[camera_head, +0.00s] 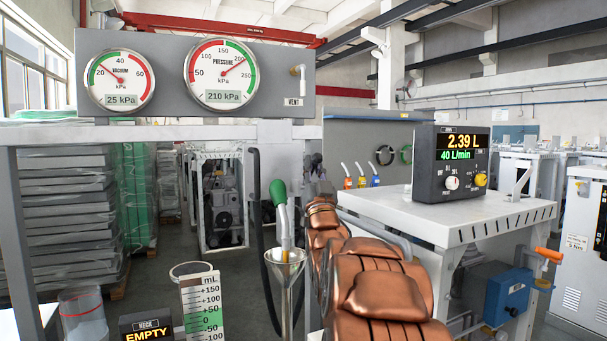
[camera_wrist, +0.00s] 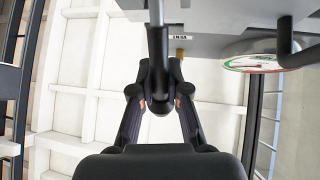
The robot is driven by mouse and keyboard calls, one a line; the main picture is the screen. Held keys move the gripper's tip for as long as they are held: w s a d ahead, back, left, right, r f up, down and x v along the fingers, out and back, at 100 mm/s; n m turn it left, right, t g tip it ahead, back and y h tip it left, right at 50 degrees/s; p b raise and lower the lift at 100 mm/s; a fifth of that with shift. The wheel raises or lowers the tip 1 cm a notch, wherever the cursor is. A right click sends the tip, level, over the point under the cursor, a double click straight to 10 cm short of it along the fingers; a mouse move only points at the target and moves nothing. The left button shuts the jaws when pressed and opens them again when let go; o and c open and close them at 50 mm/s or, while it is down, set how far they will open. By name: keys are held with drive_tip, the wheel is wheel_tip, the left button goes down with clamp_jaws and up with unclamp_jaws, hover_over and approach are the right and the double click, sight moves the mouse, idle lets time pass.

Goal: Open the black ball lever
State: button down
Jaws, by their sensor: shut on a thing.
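The fingers partly cover the ball. A small upside-down VENT label (camera_wrist: 181,37) is just right of the rod. In the head view, the VENT label (camera_head: 293,101) is at the right end of the gauge panel (camera_head: 165,70). I cannot make out the ball there, and my copper arm fills the lower middle.
The vacuum gauge (camera_head: 120,80) reads 25 kPa and the pressure gauge (camera_head: 220,74) 210 kPa. A green-handled spout (camera_head: 280,200) stands over a funnel (camera_head: 285,262) left of my arm. A white bench (camera_head: 455,218) with a 2.39 L display box (camera_head: 452,165) is close on the right.

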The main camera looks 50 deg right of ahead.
drive_tip(key=shift+s+f, duration=0.1)
idle(0.4)
drive_tip(key=c, duration=1.1)
unclamp_jaws()
drive_tip(key=shift+c, duration=0.2)
drive_tip(key=v, duration=1.2)
drive_tip(key=shift+f, duration=0.15)
drive_tip(key=shift+d, duration=0.15)
